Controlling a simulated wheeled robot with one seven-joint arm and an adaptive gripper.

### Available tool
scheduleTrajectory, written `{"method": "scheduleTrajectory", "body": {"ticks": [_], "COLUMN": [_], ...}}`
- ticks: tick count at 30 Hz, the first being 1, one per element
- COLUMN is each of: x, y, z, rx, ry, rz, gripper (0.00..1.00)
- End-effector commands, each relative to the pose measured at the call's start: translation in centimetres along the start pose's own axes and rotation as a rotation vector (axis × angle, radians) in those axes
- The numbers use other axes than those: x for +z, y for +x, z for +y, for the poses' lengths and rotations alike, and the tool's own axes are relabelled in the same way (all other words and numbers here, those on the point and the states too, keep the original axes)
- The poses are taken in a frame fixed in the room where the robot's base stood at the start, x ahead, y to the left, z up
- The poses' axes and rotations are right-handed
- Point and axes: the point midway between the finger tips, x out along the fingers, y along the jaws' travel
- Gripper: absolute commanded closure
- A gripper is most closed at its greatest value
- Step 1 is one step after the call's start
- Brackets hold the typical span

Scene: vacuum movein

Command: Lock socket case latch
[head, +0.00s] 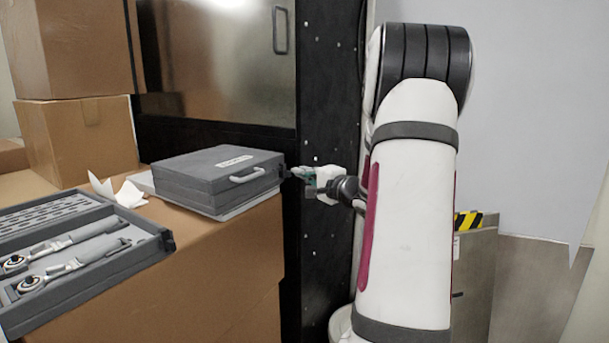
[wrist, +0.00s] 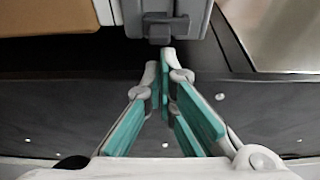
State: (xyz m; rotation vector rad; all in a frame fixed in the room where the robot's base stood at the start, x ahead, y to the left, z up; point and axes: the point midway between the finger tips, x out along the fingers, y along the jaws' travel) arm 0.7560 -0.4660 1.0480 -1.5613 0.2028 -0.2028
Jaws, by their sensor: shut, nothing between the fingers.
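A grey socket case (head: 208,182) with its lid down lies on a cardboard box. A light handle (head: 247,174) is on its front, and its label is too small to read. A dark latch (wrist: 160,28) sticks out of the case's edge in the wrist view. My gripper (wrist: 166,58) is shut and empty, with its teal-padded fingertips meeting just below the latch. Whether they touch it I cannot tell. In the head view my gripper (head: 292,173) is at the case's right end. Whether the latch is locked I cannot tell.
An open tool case (head: 165,240) with ratchets inside lies at the left front. Stacked cardboard boxes (head: 80,140) stand behind it. White paper (head: 118,190) lies beside the socket case. A dark cabinet (head: 215,60) rises behind. My arm fills the right middle of the head view.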

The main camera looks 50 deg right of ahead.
Motion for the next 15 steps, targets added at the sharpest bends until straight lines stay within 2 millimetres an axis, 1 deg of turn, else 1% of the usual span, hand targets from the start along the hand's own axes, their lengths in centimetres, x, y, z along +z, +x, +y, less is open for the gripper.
{"method": "scheduleTrajectory", "body": {"ticks": [4,12,15], "x": [0.5,2.9,3.2], "y": [-0.1,-0.9,-1.1], "z": [0.1,0.2,0.1], "rx": [0.0,0.0,0.0], "ry": [-0.002,-0.002,0.0], "rz": [-0.001,-0.002,0.0], "gripper": [1.0,1.0,1.0]}}
